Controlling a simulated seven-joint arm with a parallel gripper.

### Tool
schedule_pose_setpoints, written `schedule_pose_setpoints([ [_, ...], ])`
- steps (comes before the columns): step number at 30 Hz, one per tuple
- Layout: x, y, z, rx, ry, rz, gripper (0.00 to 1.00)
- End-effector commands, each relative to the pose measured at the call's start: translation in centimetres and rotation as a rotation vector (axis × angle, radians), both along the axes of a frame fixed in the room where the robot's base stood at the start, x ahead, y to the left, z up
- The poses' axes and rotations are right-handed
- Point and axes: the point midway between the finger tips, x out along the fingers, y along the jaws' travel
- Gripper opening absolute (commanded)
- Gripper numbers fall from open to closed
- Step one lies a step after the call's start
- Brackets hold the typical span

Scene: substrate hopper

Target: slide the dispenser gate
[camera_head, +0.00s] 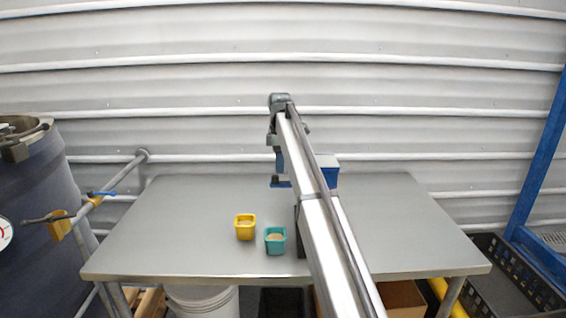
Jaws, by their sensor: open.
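The substrate hopper, a blue dispenser (326,178), stands toward the back of the steel table, mostly hidden behind my arm. A blue part of it also shows to the left of the arm. I cannot make out the gate. My gripper (273,140) is at the far end of the arm, just above the hopper's left side. It is open; its fingers are small and partly hidden, and I cannot tell whether they touch the hopper. A yellow pot (245,228) and a teal pot (275,241), each with tan contents, stand in front, left of the arm.
The steel table (165,225) is clear on its left and right sides. A dark tank (45,220) with pipes and a blue-handled valve stands at the left. A blue frame (540,160) and a black crate (510,275) are at the right. A corrugated wall closes the back.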

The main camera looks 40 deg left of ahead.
Motion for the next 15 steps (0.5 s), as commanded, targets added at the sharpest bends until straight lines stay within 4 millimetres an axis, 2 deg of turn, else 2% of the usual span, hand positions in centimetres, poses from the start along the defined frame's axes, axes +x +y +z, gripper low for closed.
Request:
schedule_pose_setpoints([
  [6,-1.4,1.5,-0.1,0.000,0.000,0.001,0.49],
  [15,-1.3,1.3,-3.6,0.001,-0.001,-0.001,0.49],
])
